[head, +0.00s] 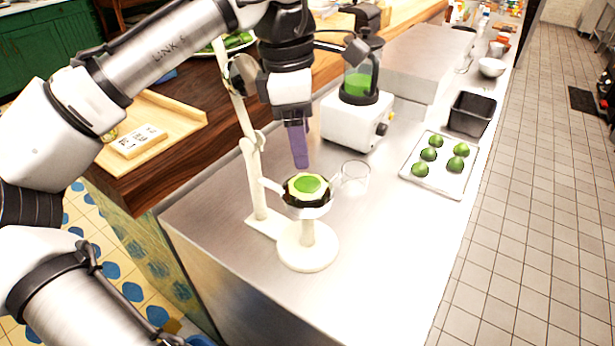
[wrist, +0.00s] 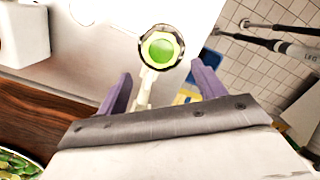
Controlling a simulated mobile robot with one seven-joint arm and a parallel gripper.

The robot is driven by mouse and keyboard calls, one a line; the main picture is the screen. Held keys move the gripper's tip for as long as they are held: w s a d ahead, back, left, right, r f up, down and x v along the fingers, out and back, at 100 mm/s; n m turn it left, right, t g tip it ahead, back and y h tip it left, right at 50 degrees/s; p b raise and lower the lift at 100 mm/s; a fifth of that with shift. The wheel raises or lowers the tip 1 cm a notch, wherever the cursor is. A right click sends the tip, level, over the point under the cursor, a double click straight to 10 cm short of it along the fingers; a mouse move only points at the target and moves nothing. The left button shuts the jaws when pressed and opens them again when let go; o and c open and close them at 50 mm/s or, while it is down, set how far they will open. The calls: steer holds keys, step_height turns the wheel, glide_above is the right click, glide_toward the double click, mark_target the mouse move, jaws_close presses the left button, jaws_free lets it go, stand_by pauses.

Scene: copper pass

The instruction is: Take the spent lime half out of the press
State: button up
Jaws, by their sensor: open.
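The lime press (head: 256,180) is a cream stand with a lever arm and a round base on the steel counter. The green lime half (head: 308,184) sits in the dark-rimmed cup at the top of the press. In the wrist view the lime half (wrist: 161,50) is beyond my fingertips, roughly centred between them. My gripper (head: 301,164) has purple fingers pointing down, just above the cup and apart from the lime. In the wrist view my gripper (wrist: 161,72) is open and empty, with its two fingers spread wide.
A clear glass (head: 355,178) stands close to the right of the cup. A white blender (head: 350,122) is behind it. A tray (head: 411,178) with several green limes and a dark bin (head: 471,114) are to the right. A wooden board (head: 170,118) lies left. The front counter is clear.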

mark_target(306, 174)
steer(key=f, duration=0.2)
steer(key=f+p, duration=0.1)
steer(key=f, duration=0.4)
steer(key=shift+s+d+f+p, duration=0.1)
steer(key=shift+d+p, duration=0.2)
steer(key=shift+d, duration=0.05)
steer(key=c, duration=0.8)
